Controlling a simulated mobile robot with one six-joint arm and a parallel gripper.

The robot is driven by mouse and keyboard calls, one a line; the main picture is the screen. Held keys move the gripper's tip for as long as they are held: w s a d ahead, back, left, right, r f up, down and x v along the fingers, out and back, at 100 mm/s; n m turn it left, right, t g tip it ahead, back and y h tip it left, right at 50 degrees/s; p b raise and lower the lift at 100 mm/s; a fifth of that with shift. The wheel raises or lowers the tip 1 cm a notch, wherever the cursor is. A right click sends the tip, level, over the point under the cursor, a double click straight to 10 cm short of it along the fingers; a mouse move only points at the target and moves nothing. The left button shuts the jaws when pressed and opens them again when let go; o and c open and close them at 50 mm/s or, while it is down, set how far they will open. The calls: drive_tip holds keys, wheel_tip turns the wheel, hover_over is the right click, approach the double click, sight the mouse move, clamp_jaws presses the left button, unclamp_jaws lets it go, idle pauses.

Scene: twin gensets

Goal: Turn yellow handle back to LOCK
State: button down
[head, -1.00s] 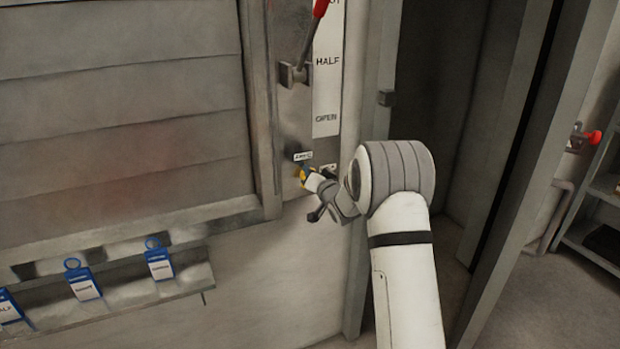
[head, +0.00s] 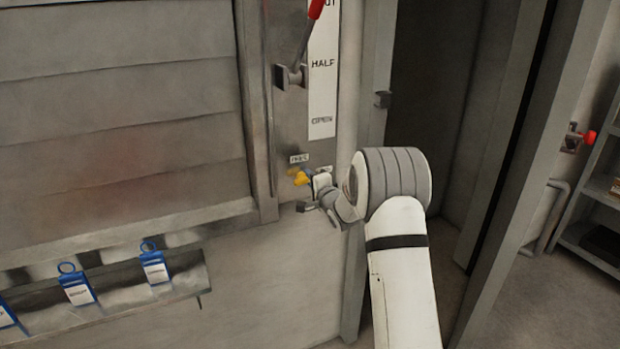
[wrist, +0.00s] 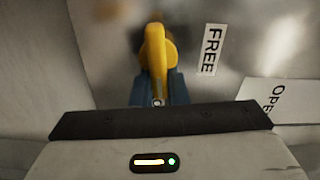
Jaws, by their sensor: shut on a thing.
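The yellow handle (head: 301,178) sits on the grey metal panel below the scale strip, just under a small label. In the wrist view the yellow handle (wrist: 158,52) stands between my gripper's blue fingers (wrist: 158,98), which are shut on its near end. The label beside it reads FREE (wrist: 212,50) there; the same FREE label (head: 299,158) is above the handle in the head view. A second small label (head: 323,169) to the right is partly hidden by my gripper (head: 310,188), and I cannot read it.
A red-handled lever (head: 302,45) is above on the panel, beside a white strip (head: 322,90) marked HALF and OPEN. Grey louvres (head: 120,100) are left. A door post (head: 367,150) stands close right of the handle.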

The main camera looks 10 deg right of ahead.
drive_tip(key=shift+f+m, duration=0.1)
drive_tip(key=shift+m, duration=0.5)
drive_tip(key=c, duration=1.4)
unclamp_jaws()
drive_tip(key=shift+c, duration=0.2)
drive_tip(key=v, duration=0.7)
drive_tip(key=shift+s+b, duration=0.35)
drive_tip(key=shift+b, duration=0.1)
